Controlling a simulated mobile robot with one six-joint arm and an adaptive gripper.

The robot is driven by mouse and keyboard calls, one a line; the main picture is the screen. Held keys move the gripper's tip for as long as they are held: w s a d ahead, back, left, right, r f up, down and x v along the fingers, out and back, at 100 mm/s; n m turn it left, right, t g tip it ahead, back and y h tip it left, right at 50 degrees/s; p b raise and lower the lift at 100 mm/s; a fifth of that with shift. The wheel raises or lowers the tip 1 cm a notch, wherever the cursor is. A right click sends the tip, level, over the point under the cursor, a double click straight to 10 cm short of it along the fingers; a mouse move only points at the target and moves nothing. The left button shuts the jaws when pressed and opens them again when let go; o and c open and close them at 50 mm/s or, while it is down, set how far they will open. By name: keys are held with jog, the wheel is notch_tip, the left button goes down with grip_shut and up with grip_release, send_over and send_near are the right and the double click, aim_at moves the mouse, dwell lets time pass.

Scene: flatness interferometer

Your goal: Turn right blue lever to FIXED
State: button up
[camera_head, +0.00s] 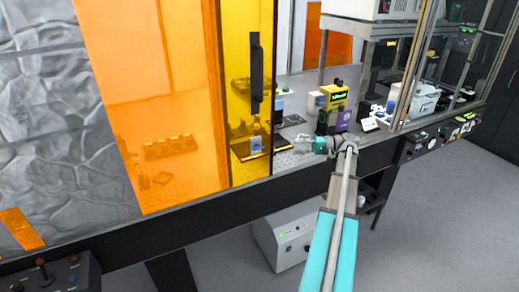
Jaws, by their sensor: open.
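My gripper (300,143) is at the end of my arm, at the front edge of the bench. It points left and its jaws are open, with nothing visible between them. A small blue part (256,143) shows at the lower right of the yellow panel, a short way left of my gripper and apart from it. I cannot tell whether it is the right blue lever. No FIXED mark can be read at this size.
The yellow panel (237,60) carries a tall black handle (256,75); an orange panel (150,75) stands left of it. A yellow and purple box (333,108) stands on the bench behind my gripper. A white cabinet (287,238) is under the bench. Open floor lies at right.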

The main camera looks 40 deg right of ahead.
aim_at(260, 147)
jog(key=shift+a, duration=0.1)
dwell(0.3)
jog(key=x, duration=1.3)
jog(key=shift+w+a, duration=0.25)
jog(key=shift+a, duration=0.05)
grip_shut()
